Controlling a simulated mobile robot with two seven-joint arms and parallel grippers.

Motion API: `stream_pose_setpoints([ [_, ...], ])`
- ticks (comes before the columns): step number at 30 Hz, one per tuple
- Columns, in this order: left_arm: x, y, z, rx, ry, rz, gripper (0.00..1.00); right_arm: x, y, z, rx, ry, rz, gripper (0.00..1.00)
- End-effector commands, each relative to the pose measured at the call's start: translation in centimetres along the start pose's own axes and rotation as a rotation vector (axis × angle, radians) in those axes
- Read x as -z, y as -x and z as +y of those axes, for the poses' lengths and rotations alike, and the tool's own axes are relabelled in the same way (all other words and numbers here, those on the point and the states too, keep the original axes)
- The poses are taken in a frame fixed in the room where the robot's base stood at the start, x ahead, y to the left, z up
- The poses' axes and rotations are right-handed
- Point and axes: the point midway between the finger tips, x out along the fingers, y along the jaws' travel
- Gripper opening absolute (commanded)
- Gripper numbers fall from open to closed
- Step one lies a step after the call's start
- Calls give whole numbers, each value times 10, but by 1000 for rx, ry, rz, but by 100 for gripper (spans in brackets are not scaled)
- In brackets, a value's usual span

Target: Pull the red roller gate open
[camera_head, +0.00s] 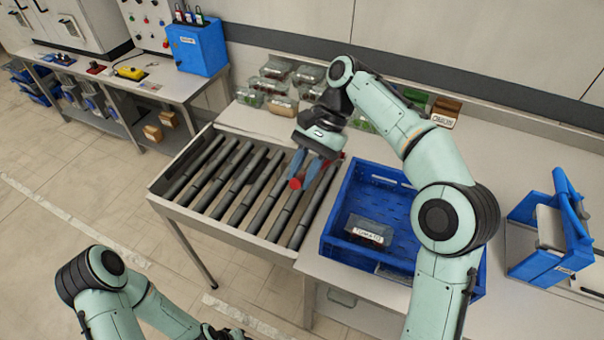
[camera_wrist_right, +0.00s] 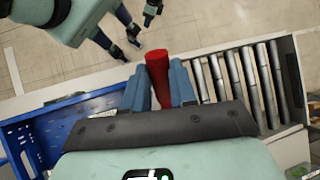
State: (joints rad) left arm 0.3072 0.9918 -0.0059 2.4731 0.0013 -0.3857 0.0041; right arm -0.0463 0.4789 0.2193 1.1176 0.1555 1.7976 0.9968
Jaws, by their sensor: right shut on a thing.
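The red roller gate (camera_head: 296,183) is at the right end of the roller conveyor, beside the blue crate; its red end shows below the fingers and more red behind them. My right gripper (camera_head: 312,168) reaches down over it. In the right wrist view, the red roller (camera_wrist_right: 158,68) stands between the two blue fingers of my right gripper (camera_wrist_right: 158,88), shut on it. The fingers hide part of the gate. My left gripper (camera_wrist_right: 141,30) is apart from the gate, its fingers spread and empty; it is partly cut off at the bottom of the head view.
The blue crate (camera_head: 333,222) holds a labelled dark box (camera_head: 364,232). The grey conveyor rollers (camera_head: 234,185) are bare. Several clear bins (camera_head: 272,84) stand behind. A blue holder (camera_head: 550,240) is at the right. A side bench (camera_head: 130,82) is at the left.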

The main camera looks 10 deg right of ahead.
Motion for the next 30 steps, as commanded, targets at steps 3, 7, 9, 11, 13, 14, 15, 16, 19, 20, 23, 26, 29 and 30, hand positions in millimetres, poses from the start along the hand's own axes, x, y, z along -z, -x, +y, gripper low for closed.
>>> stream_pose_setpoints([
  [3, 0, 0, 0, 0, 0, 0, 43, 0, -1, 0, -3, -2, -3, 0],
  [7, 0, 0, 0, 0, 0, 0, 43, 0, -1, 0, -3, -2, -3, 33],
  [9, 0, 0, 0, 0, 0, 0, 43, 0, -1, 0, -2, -2, -3, 51],
  [11, 0, 0, 0, 0, 0, 0, 43, 0, -1, 0, -2, -2, -2, 51],
  [13, 0, 0, 0, 0, 0, 0, 43, 0, -1, 0, -2, -2, -2, 51],
  [14, 0, 0, 0, 0, 0, 0, 43, 0, -1, 0, -1, -1, -2, 51],
  [15, 0, 0, 0, 0, 0, 0, 43, 0, -1, 0, -1, -1, -1, 51],
  [16, 0, 0, 0, 0, 0, 0, 43, 0, -1, 0, -1, -1, -1, 51],
  [19, 0, 0, 0, 0, 0, 0, 43, 0, -1, 0, -1, -1, -1, 51],
  [20, 0, 0, 0, 0, 0, 0, 43, 0, 0, 0, -1, -1, -1, 51],
  [23, 0, 0, 0, 0, 0, 0, 43, 0, -1, 0, -1, -1, 1, 51],
  [26, 0, 0, 0, 0, 0, 0, 43, 0, -5, 1, -1, 1, 10, 51],
  [29, 0, 0, 0, 0, 0, 0, 43, -1, -13, 3, -2, 5, 30, 51],
  [30, 0, 0, 0, 0, 0, 0, 43, -1, -18, 4, -3, 7, 41, 51],
])
